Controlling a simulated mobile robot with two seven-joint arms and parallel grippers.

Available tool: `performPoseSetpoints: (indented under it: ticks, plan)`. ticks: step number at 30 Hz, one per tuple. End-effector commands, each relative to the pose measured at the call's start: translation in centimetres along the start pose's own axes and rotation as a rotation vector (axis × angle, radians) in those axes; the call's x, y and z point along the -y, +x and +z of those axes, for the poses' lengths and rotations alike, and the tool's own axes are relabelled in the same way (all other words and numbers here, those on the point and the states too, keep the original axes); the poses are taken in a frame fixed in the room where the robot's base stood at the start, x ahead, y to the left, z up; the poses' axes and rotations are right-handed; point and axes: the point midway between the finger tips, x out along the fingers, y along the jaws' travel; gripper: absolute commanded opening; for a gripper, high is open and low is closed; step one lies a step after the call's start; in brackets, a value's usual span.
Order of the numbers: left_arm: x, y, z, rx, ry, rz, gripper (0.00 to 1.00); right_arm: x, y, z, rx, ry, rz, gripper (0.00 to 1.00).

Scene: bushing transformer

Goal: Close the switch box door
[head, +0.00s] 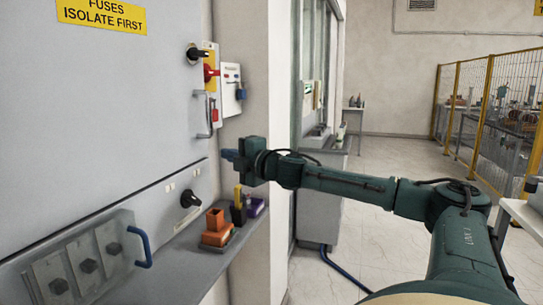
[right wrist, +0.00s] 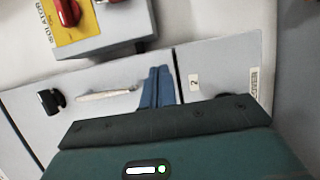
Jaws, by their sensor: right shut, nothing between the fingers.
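The large grey door panel (head: 100,110) with the yellow fuse warning sign fills the upper left of the head view. It appears about flush with the cabinet front, with a seam along its lower edge; I cannot tell if it is fully closed. A metal bar handle (head: 209,115) is at its right side; a pale bar, likely this handle, shows in the right wrist view (right wrist: 110,93). My right gripper (head: 229,155) is shut and empty, its blue fingers (right wrist: 158,88) close to the cabinet front below the handle. Contact cannot be judged. My left gripper is out of view.
A red and yellow isolator switch (head: 211,72) sticks out above the handle. Below are a black knob (head: 190,199), a clear cover with a blue handle (head: 140,247), and a ledge holding an orange block (head: 216,228). Open floor lies to the right, before a yellow fence (head: 487,95).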

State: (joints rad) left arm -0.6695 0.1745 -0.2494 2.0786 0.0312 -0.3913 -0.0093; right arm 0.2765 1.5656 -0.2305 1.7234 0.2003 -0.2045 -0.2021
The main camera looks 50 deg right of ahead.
Motion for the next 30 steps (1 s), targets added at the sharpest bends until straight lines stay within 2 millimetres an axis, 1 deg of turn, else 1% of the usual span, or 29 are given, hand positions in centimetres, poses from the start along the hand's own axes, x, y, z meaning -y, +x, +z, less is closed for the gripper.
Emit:
performPoseSetpoints:
  ticks: [1, 5, 6, 10, 15, 21, 30]
  plan:
    - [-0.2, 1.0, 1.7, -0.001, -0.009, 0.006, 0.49, 1.3, -0.3, 0.6, 0.003, -0.008, -0.003, 0.00]
    - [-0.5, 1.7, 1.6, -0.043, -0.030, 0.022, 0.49, 1.2, -0.8, 1.6, 0.001, -0.010, -0.004, 0.00]
    - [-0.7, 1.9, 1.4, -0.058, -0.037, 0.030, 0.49, 1.0, -1.1, 2.5, 0.002, -0.009, 0.000, 0.00]
    - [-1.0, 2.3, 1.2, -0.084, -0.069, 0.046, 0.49, 0.7, -2.3, 5.0, 0.005, -0.004, 0.000, 0.00]
    - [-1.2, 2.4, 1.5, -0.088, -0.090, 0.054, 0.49, 0.5, -3.3, 7.3, 0.002, -0.002, -0.003, 0.00]
    - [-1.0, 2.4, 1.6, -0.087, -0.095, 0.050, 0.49, 0.4, -3.7, 8.3, -0.002, 0.000, -0.004, 0.00]
    - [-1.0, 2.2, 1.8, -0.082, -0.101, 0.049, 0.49, 0.4, -3.7, 8.3, -0.002, 0.000, -0.005, 0.00]
